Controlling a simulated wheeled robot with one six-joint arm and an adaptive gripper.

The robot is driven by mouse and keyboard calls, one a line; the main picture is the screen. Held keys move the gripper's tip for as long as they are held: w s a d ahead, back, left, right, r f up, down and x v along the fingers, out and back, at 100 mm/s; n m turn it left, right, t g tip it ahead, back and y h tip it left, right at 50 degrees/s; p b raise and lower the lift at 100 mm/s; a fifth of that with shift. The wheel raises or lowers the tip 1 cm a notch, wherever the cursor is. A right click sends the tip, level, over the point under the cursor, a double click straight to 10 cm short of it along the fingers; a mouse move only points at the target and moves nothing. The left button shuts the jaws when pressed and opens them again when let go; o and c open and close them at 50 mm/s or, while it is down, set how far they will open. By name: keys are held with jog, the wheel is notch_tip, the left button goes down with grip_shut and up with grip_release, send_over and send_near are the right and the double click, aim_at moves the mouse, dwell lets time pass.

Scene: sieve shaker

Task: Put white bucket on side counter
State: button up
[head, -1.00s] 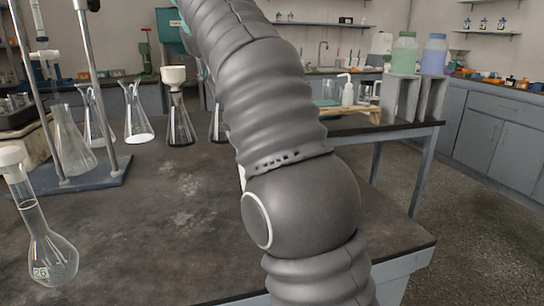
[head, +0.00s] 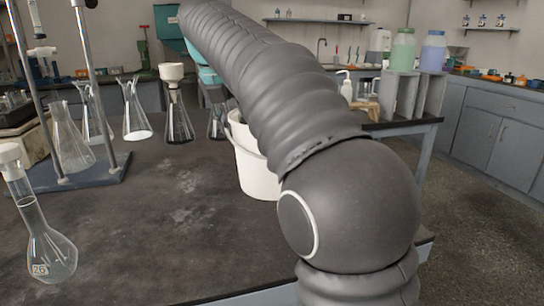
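The white bucket (head: 256,174) is in the middle of the head view, upright at the dark bench top. My arm covers its right side, and I cannot tell whether its base touches the bench. The end of my arm (head: 212,88) shows only as a small teal and grey part above and left of the bucket. My gripper's fingers cannot be made out, so its hold on the bucket is unclear. A counter with grey cabinets (head: 490,140) runs along the right wall, and I take it as the side counter.
The dark bench (head: 130,235) has free room at its front and middle. A flask stand (head: 85,180) and a tall flask (head: 45,245) are at left. Several flasks stand behind. Green (head: 403,50) and purple (head: 433,52) jars stand on a grey riser at the right.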

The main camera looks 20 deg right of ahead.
jog(key=shift+x, duration=1.45)
jog(key=shift+c, duration=0.2)
grip_shut()
jog(key=shift+r, duration=0.2)
